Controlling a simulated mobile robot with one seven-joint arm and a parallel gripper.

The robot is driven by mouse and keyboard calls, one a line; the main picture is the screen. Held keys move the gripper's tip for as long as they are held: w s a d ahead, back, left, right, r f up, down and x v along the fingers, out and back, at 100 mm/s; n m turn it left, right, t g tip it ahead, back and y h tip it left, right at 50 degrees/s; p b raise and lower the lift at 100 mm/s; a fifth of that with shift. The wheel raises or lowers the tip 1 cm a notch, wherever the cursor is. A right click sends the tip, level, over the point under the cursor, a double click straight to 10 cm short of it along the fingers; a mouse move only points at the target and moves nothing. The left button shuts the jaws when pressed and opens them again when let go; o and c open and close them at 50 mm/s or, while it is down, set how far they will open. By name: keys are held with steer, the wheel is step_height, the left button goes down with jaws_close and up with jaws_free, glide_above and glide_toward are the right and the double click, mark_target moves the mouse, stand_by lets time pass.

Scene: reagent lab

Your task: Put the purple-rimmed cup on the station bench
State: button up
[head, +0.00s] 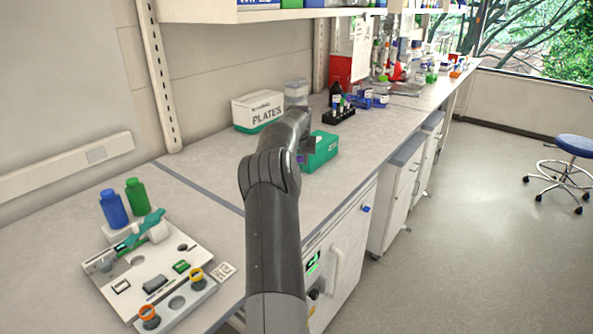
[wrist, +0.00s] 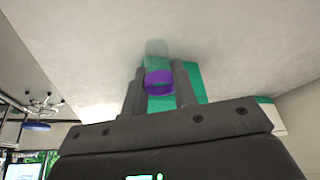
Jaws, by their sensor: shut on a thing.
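The purple-rimmed cup (wrist: 158,84) is between the two fingers of my gripper (wrist: 159,68) in the wrist view. My gripper is shut on it. The purple band shows clearly; the rest of the cup looks pale and see-through and is hard to make out. In the head view only a small purple patch of the cup (head: 301,158) shows beside my wrist, in front of a green box (head: 322,152). My arm hides most of the gripper there. Whether the cup touches the bench (head: 215,160) cannot be told.
A white station board (head: 130,285) with orange- and yellow-rimmed cups lies at the front left. Blue (head: 113,208) and green (head: 137,195) bottles stand behind it. A plates carton (head: 258,112), a clear container (head: 296,92) and a dark rack (head: 338,115) stand farther back. Bare bench lies left of my arm.

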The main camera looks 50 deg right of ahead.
steer(key=shift+w+f, duration=0.45)
steer(key=shift+w, duration=0.25)
steer(key=shift+a+f, duration=0.1)
steer(key=shift+f, duration=1.7)
steer(key=shift+f, duration=0.15)
steer(key=o, duration=1)
steer(key=shift+c, duration=0.2)
steer(key=v, duration=1.1)
steer(key=shift+a, duration=0.15)
